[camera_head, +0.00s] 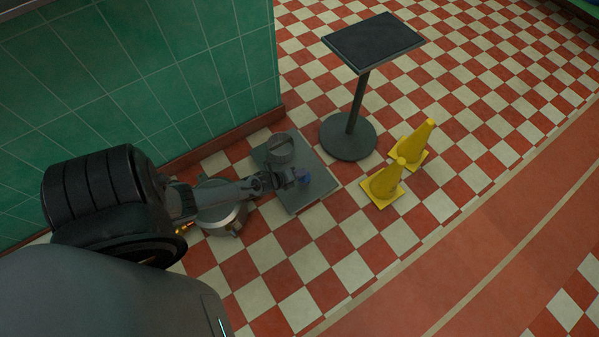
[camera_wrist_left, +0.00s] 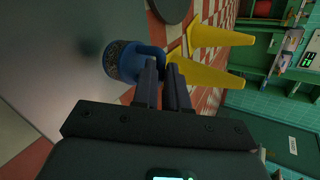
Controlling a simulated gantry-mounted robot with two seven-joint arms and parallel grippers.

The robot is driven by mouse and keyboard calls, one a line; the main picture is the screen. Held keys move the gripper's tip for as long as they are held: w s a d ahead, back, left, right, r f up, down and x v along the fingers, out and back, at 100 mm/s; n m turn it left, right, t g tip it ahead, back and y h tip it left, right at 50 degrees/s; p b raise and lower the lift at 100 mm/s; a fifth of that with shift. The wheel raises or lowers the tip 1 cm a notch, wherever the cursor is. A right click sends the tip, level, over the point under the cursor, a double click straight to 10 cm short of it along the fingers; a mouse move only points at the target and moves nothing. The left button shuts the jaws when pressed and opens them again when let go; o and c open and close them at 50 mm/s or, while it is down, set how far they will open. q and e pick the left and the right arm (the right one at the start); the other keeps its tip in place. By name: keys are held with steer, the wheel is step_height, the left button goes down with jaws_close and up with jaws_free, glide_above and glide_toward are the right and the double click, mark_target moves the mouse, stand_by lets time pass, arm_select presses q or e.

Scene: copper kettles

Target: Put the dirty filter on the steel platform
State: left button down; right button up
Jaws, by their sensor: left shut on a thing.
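The dirty filter is a small blue piece with a dark, grainy round end. It shows clearly in the left wrist view (camera_wrist_left: 122,62) and as a small blue patch in the head view (camera_head: 303,174). My left gripper (camera_head: 293,178) is shut on its blue side part, also seen in the left wrist view (camera_wrist_left: 166,66). A flat grey square plate, which looks like the steel platform (camera_head: 316,189), lies low on the floor. The filter is over this plate in the head view; I cannot tell whether it touches. My right gripper is not in view.
A round grey piece (camera_head: 280,149) stands on the plate's far part. A dark-topped pedestal table (camera_head: 373,40) stands behind, with two yellow cones (camera_head: 384,184) to its front right. A round metal object (camera_head: 222,214) sits under my left arm. A green tiled wall (camera_head: 150,70) is at left.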

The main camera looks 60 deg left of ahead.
mark_target(300, 179)
arm_select(q)
steer(key=shift+w+f+b, duration=0.1)
steer(key=shift+f+b, duration=1.55)
steer(key=shift+f, duration=0.3)
steer(key=c, duration=1.1)
jaws_free()
steer(key=shift+f, duration=0.1)
steer(key=shift+c, duration=0.2)
